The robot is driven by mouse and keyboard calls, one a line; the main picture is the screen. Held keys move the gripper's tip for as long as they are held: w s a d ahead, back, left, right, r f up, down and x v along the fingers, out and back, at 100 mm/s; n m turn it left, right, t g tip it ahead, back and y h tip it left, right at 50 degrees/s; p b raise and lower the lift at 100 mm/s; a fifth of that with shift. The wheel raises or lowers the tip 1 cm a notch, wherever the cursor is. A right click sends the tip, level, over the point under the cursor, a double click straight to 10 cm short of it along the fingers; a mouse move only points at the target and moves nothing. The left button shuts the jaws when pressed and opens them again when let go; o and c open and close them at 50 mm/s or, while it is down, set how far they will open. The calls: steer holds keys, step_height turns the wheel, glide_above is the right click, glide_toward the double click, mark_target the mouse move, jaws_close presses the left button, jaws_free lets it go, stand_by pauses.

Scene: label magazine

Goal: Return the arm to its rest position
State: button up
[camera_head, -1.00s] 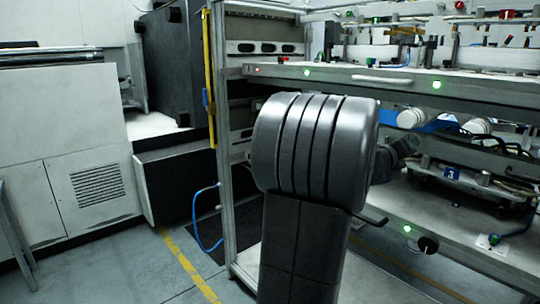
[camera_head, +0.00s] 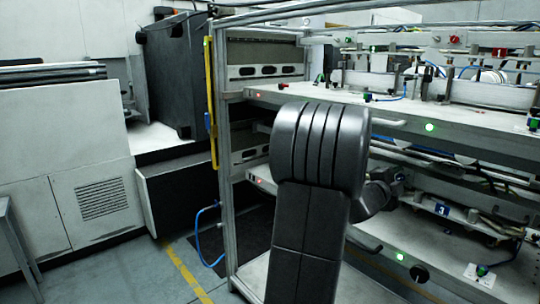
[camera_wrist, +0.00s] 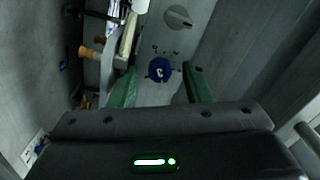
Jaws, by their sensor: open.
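My gripper (camera_wrist: 158,88) shows in the wrist view as two green fingers standing wide apart with nothing held between them. Beyond the gap lies a grey panel with a blue round mark (camera_wrist: 159,69) and a grey rotary knob (camera_wrist: 179,17); the fingers look clear of both. In the head view, my dark arm (camera_head: 318,150) stands upright in front of the rack. The far part of my arm bends right, between the upper and lower shelves, and the gripper's fingers are hidden there.
The metal rack's upper shelf (camera_head: 480,140) and lower shelf (camera_head: 375,265) are close to my arm. A unit with a blue "3" label (camera_head: 442,210) sits between them. A white cabinet (camera_head: 90,150) stands left. Floor with a yellow line (camera_head: 185,268) lies between.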

steer(key=n+p, duration=0.4)
steer(key=shift+r, duration=0.2)
steer(key=shift+f+n+p, duration=0.15)
steer(key=shift+n+p, duration=0.5)
steer(key=shift+n, duration=0.15)
steer(key=shift+a, duration=0.1)
